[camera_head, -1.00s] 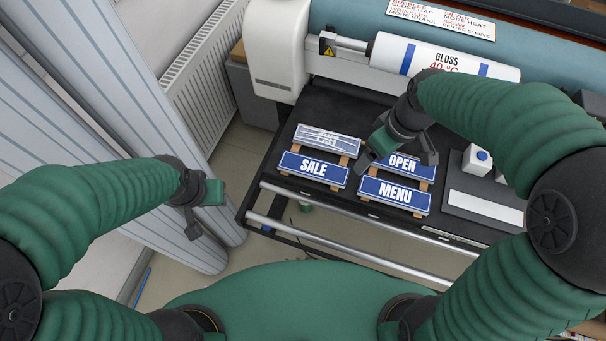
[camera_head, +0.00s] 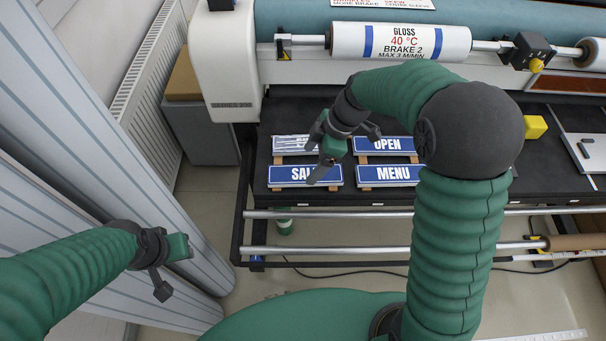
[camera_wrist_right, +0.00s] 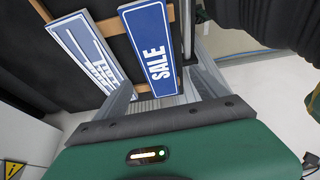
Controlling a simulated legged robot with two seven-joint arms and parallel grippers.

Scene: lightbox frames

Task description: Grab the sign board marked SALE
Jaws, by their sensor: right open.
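My left gripper (camera_head: 172,265) is open and empty, away from the table.
The OPEN board (camera_head: 385,145) and the MENU board (camera_head: 390,175) lie to the right. Metal rails (camera_head: 350,214) run along the table's front. A white GLOSS roller (camera_head: 400,41) is behind.

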